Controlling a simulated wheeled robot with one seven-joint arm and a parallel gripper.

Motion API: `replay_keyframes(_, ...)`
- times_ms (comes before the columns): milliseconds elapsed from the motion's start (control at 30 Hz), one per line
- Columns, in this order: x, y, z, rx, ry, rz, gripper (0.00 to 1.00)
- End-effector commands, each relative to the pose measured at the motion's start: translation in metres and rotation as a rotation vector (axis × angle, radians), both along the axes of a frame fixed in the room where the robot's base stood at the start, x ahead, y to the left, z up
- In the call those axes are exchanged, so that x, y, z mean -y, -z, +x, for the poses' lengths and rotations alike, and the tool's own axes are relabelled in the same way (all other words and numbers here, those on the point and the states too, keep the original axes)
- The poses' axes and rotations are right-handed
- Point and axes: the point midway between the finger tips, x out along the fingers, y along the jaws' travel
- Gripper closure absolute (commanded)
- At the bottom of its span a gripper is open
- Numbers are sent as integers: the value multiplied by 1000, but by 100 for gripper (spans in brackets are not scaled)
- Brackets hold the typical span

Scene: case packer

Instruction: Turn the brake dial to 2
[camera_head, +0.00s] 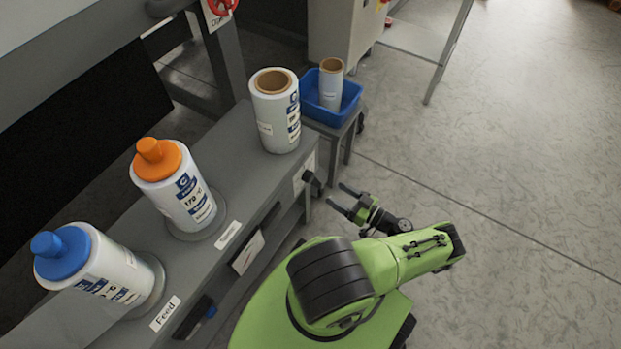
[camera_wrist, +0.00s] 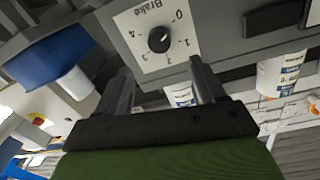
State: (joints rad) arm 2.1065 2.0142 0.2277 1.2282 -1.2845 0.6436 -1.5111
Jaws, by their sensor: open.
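The brake dial (camera_wrist: 159,40) is a round black knob on a white plate (camera_wrist: 131,22) marked "Brake" with numbers around it. The digits 0, 1 and 4 can be made out; its pointer is too small to read surely. In the head view, the black dial (camera_head: 309,178) sticks out from the end of the grey bench's front side. My gripper (camera_head: 337,195) is open and empty, a short way to the right of the dial, with its fingers toward it. In the wrist view, the dial lies beyond the gap between the fingertips (camera_wrist: 159,68), apart from them.
On the grey bench (camera_head: 236,128) stand an uncapped film roll (camera_head: 276,115), an orange-topped roll (camera_head: 180,190) and a blue-topped roll (camera_head: 100,268). A blue bin (camera_head: 350,99) holding a small roll (camera_head: 331,85) stands beyond the bench. The floor to the right is clear.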

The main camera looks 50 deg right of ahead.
Motion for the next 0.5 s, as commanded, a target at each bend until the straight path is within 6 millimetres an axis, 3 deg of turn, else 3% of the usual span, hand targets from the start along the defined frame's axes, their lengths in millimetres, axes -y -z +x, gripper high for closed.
replay_keyframes(300,-4,0,79,0,-5,2,31)
replay_keyframes(500,-4,0,102,-2,-1,1,31)
